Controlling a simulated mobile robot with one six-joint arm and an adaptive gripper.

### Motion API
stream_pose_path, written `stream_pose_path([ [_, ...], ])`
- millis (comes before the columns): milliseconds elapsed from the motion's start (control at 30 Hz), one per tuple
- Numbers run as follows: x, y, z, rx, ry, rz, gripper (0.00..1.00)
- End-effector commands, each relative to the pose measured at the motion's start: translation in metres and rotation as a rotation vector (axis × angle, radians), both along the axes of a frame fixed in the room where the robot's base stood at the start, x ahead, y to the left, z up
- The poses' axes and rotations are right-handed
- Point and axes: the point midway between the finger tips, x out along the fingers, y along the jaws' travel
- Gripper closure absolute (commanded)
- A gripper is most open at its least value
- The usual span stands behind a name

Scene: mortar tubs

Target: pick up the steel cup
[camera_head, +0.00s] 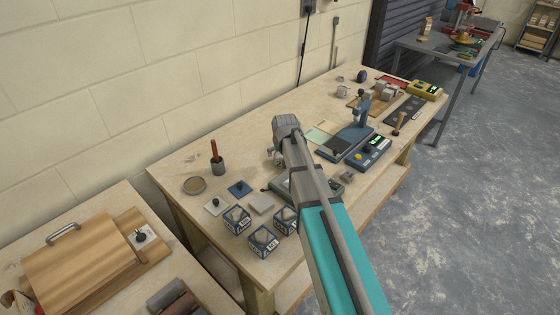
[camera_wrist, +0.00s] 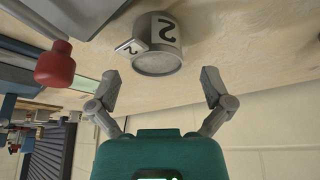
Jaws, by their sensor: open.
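A grey metal cup (camera_wrist: 158,62) with a white label marked 2 shows in the wrist view, and it fits the steel cup. It stands on the pale wooden bench, seen upside down in this view. My gripper (camera_wrist: 160,84) is open, with one finger to each side and the cup ahead between them, apart from both.
A red knob (camera_wrist: 55,64) is close on the left in the wrist view. A blue stand (camera_head: 358,127) is right of my gripper.

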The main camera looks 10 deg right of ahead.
Motion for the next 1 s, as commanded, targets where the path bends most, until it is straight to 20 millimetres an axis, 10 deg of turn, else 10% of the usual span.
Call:
stream_pose_path([
  [1000,0.02,-0.003,-0.048,0.0,0.0,0.001,0.0],
])
